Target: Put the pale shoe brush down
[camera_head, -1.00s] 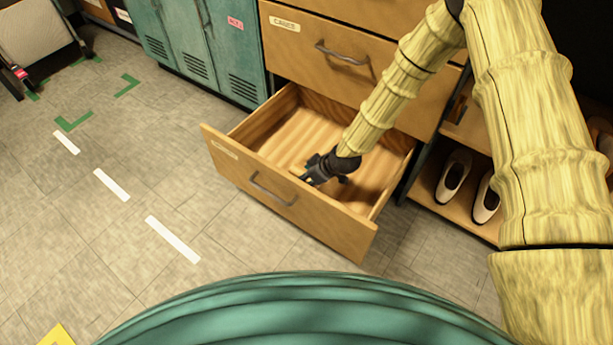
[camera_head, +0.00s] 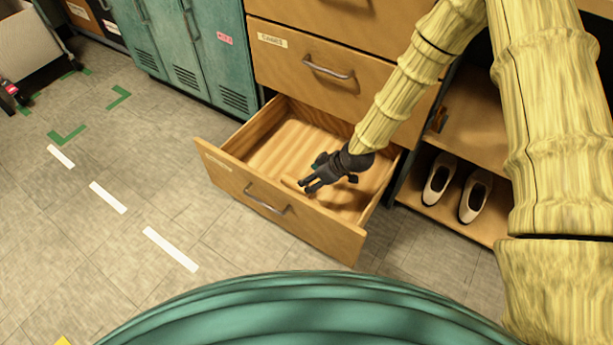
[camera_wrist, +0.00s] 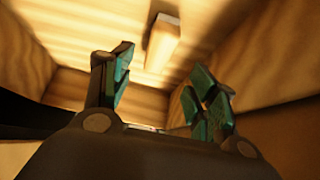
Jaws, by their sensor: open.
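The pale shoe brush appears as a small pale wooden block (camera_wrist: 162,42) on the ribbed floor of the open drawer, seen in the wrist view just beyond the fingertips. My gripper (camera_wrist: 160,68) is open, with its teal-padded fingers spread and nothing between them. It appears apart from the block. In the head view my gripper (camera_head: 306,187) is inside the open drawer (camera_head: 240,207), near its front panel. There only a pale sliver (camera_head: 290,183) shows beside the fingers, likely the brush's end; the rest is hidden.
The drawer's walls stand close around my gripper. A closed drawer with a handle (camera_head: 328,67) is above it. Teal lockers (camera_head: 185,50) stand to the left. A shelf with white shoes (camera_head: 474,198) is to the right. Floor in front of the lockers is clear.

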